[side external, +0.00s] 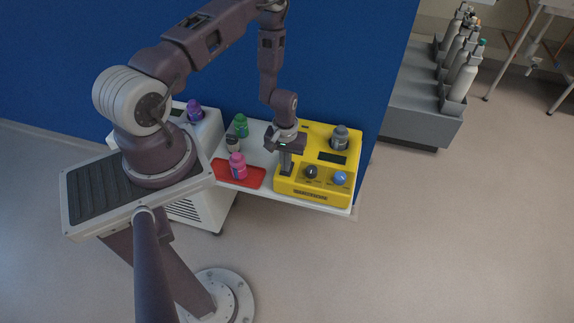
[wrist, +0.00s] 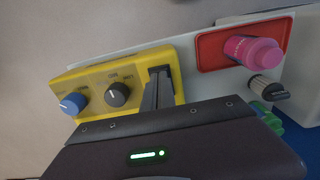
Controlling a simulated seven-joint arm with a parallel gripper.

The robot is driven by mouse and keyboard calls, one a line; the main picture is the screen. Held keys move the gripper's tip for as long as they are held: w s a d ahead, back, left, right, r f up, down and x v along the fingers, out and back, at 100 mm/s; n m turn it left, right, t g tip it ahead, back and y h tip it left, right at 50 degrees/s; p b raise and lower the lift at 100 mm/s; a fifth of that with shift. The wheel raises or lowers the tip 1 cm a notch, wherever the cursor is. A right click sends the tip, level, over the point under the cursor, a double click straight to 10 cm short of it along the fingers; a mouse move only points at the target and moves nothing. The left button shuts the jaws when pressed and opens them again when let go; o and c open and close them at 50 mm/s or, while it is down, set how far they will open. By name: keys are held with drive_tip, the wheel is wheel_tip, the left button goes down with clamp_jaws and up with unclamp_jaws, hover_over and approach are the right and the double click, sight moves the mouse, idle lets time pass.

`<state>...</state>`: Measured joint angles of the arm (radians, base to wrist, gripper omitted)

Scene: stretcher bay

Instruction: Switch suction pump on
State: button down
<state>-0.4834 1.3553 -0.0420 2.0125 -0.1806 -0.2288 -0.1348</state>
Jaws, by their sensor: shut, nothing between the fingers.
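The suction pump appears to be the yellow unit (side external: 318,196) on the white table; it also shows in the wrist view (wrist: 90,81). It has a dark display (side external: 332,157), a black knob (side external: 311,171) and a blue knob (side external: 340,178). In the wrist view the black knob (wrist: 117,94) and blue knob (wrist: 73,103) lie left of my fingers. My gripper (side external: 286,171) is shut and empty, pointing down at the left end of the pump's control face. In the wrist view my closed fingers (wrist: 160,75) cover that spot.
A pink bottle (side external: 238,166) stands on a red tray (side external: 255,177) left of the pump. A green bottle (side external: 241,125) and a small dark-capped bottle (side external: 233,143) stand behind it. A grey bottle (side external: 340,138) sits on the pump's back. A blue wall (side external: 340,60) rises behind.

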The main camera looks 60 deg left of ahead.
drive_tip(key=shift+r, duration=3.45)
drive_tip(key=w+d+r+m+t, duration=0.1)
drive_tip(key=w+d+r+m, duration=0.15)
drive_tip(key=r, duration=0.95)
drive_tip(key=w+d+r+m+t, duration=0.15)
drive_tip(key=d+r, duration=0.25)
drive_tip(key=r, duration=0.8)
drive_tip(key=s+d+r+m+t, duration=0.15)
drive_tip(key=s+d+r, duration=0.35)
drive_tip(key=r, duration=0.5)
drive_tip(key=s+d+r+m, duration=0.1)
drive_tip(key=s+r, duration=0.2)
drive_tip(key=s, duration=0.4)
drive_tip(key=s+d+r+m+t, duration=0.1)
drive_tip(key=s+r+m, duration=0.1)
drive_tip(key=s, duration=0.5)
drive_tip(key=shift+s+d+r+t, duration=0.3)
drive_tip(key=shift+s+d+r, duration=0.1)
drive_tip(key=shift+r, duration=0.3)
